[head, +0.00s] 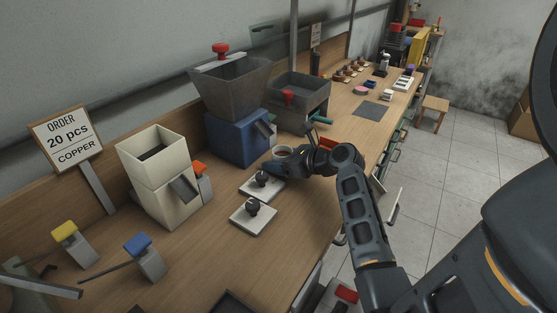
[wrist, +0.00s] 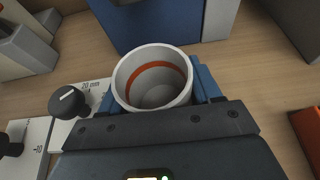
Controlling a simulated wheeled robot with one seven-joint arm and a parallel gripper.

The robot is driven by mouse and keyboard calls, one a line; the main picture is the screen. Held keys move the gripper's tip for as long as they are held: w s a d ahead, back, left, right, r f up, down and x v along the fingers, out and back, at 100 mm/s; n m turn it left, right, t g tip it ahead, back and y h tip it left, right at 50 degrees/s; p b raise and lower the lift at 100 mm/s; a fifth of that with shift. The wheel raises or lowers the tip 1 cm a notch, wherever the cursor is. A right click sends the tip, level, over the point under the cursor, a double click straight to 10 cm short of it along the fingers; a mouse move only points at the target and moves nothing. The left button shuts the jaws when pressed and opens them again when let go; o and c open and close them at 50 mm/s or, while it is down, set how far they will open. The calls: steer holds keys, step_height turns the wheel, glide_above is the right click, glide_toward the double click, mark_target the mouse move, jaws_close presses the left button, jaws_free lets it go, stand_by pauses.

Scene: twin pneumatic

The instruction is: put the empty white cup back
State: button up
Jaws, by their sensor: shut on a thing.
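The white cup (wrist: 153,78) is upright or nearly so between my gripper's blue fingers in the wrist view. I see its inside down to a bare grey bottom, with an orange band around the inner wall. My gripper (wrist: 155,90) is shut on it. In the head view, the cup (head: 283,150) shows small, at the tip of my gripper (head: 282,163), just in front of the blue-based hopper machine (head: 237,137). Whether the cup touches the table cannot be told. Its lower part is hidden by my gripper.
Two white plates with black knobs (head: 262,183) (head: 253,215) lie close by on the wooden bench. A cream hopper (head: 158,165) stands left, and a grey hopper (head: 300,98) behind. An orange-red thing (wrist: 307,135) is right of my gripper. A dark mat (head: 371,110) lies farther along.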

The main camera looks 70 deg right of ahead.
steer(key=o, duration=0.9)
steer(key=shift+c, duration=0.2)
steer(key=shift+s+r, duration=0.1)
steer(key=v, duration=1.1)
steer(key=shift+s+a+r, duration=0.1)
steer(key=shift+s+r, duration=0.05)
steer(key=shift+s, duration=0.25)
